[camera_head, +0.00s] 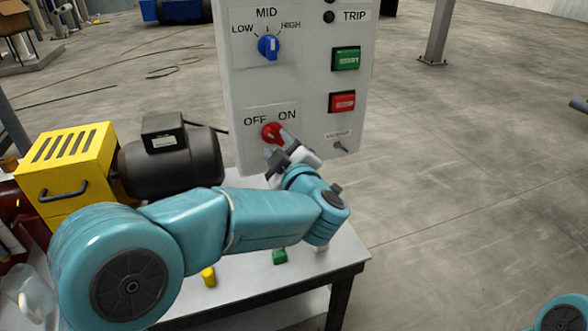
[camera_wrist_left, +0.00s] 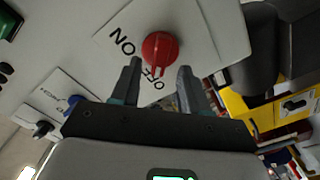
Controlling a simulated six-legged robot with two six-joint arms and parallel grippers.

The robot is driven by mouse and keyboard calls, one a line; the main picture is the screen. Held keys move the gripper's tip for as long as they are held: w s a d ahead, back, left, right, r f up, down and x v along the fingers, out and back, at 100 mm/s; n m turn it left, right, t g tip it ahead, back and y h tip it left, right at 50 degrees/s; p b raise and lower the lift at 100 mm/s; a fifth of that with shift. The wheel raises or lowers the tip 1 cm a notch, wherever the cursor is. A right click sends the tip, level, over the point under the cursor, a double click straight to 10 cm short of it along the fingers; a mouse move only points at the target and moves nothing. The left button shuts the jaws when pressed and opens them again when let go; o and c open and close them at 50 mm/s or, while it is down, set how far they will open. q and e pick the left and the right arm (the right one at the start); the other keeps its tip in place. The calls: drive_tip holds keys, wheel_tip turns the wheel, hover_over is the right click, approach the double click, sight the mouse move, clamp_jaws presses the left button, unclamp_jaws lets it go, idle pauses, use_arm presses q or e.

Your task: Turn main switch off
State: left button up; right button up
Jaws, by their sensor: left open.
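The main switch is a red rotary knob (camera_head: 270,132) low on the front of a grey control panel (camera_head: 310,95), with OFF to its upper left and ON to its upper right. I cannot tell clearly which label it points to. My left gripper (camera_head: 277,144) is open at the knob, its fingers pointing up at the panel and partly covering the knob. In the left wrist view the red knob (camera_wrist_left: 160,46) lies just ahead of the two spread fingers (camera_wrist_left: 160,73), roughly centred. Contact cannot be told. My right gripper is out of view.
A yellow machine (camera_head: 68,165) with a dark motor (camera_head: 170,158) stands at left on the table (camera_head: 300,268).

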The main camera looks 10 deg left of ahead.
use_arm(q)
drive_tip(key=v, duration=1.4)
drive_tip(key=w+a+f+m+g+h, duration=0.15)
drive_tip(key=f+m+h, duration=0.3)
drive_tip(key=f, duration=0.85)
drive_tip(key=w+f+m+g+h, duration=0.15)
drive_tip(key=f+m+h, duration=0.3)
drive_tip(key=f, duration=0.85)
drive_tip(key=s+a+f+m+g+h, duration=0.15)
drive_tip(key=s+f+m+g, duration=0.35)
drive_tip(key=f, duration=0.6)
drive_tip(key=s+f+g+h, duration=0.25)
drive_tip(key=s+f, duration=0.25)
drive_tip(key=s, duration=0.5)
drive_tip(key=s+f+g+h, duration=0.1)
drive_tip(key=s+f+g, duration=0.35)
drive_tip(key=s, duration=0.55)
wheel_tip(320, 180, up, 13)
drive_tip(key=p, duration=1.3)
drive_tip(key=shift+d+r+p, duration=0.15)
drive_tip(key=shift+d+p, duration=0.15)
drive_tip(key=shift+p, duration=0.05)
drive_tip(key=shift+w, duration=0.1)
